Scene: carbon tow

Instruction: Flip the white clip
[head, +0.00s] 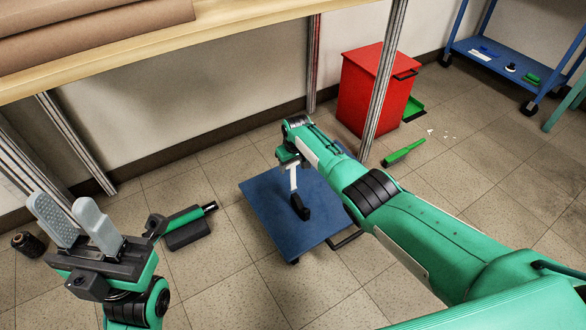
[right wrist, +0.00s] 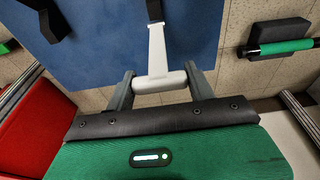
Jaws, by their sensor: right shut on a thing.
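The white clip (right wrist: 157,55) is T-shaped, with a wide bar at its near end and a black piece at its far end. In the right wrist view, its bar lies between the two fingers of my right gripper (right wrist: 160,82), which is shut on it. In the head view, the clip (head: 293,180) hangs below my right gripper (head: 289,163), above the blue platform (head: 265,208), with a black part (head: 300,207) at its lower end. My right arm hides part of this gripper and platform. My left gripper (head: 77,218) is open and empty, fingers upward, at the lower left.
A green and black tool (head: 187,226) lies on the floor left of the platform. A red bin (head: 372,90) and a green brush (head: 404,152) are at the upper right. A blue cart (head: 508,62) stands at the back right. A wooden bench (head: 220,30) spans the top left.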

